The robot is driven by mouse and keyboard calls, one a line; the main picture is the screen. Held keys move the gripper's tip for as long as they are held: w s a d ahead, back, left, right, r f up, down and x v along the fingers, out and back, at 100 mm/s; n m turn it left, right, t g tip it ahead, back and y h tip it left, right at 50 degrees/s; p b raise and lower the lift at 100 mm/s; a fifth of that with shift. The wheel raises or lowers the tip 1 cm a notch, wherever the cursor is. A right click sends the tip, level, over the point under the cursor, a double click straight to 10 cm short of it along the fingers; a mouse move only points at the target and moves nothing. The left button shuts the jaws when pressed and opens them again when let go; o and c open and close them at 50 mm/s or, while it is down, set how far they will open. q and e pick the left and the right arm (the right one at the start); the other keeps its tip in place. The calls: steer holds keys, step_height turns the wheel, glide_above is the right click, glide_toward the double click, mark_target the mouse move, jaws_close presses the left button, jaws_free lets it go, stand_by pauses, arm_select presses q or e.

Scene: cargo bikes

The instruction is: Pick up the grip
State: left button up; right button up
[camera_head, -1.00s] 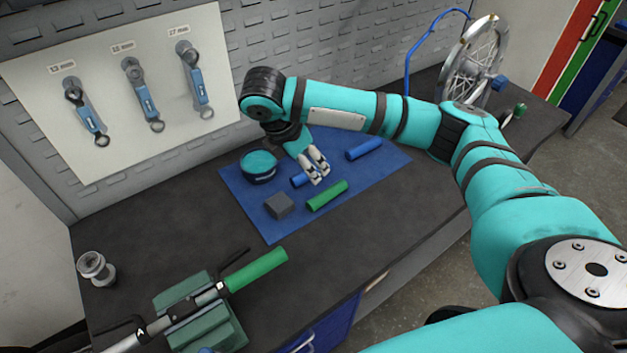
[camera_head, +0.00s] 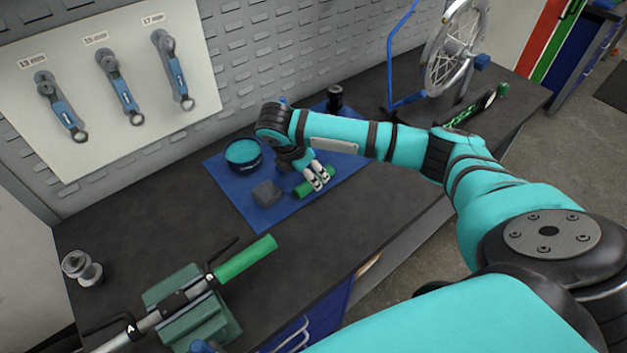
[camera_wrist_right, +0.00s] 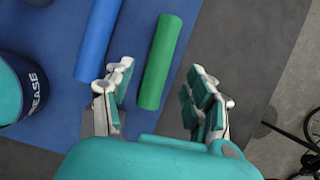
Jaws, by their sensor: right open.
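A loose green grip (camera_head: 303,190) lies on the blue mat (camera_head: 237,196), partly hidden behind my right gripper (camera_head: 317,178) in the head view. In the right wrist view the green grip (camera_wrist_right: 160,62) lies between the lines of the two spread fingers of my right gripper (camera_wrist_right: 157,92), closer to the left finger. The gripper is open and empty; no finger visibly touches the grip. A blue grip (camera_wrist_right: 98,38) lies to the left of the green one. My left gripper is not in view.
A round grease tin (camera_head: 243,156) and a grey block (camera_head: 267,193) are on the mat. A second green grip (camera_head: 245,259) is on a handlebar held in a green clamp (camera_head: 190,310). A wheel (camera_head: 455,45) stands at the back right.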

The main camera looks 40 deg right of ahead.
steer(key=x, duration=0.3)
steer(key=shift+w+f+p, duration=0.1)
steer(key=shift+f+p, duration=0.25)
steer(key=shift+d+f, duration=0.1)
steer(key=shift+f, duration=0.1)
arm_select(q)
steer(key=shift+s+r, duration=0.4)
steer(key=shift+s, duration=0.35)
arm_select(e)
jaws_close()
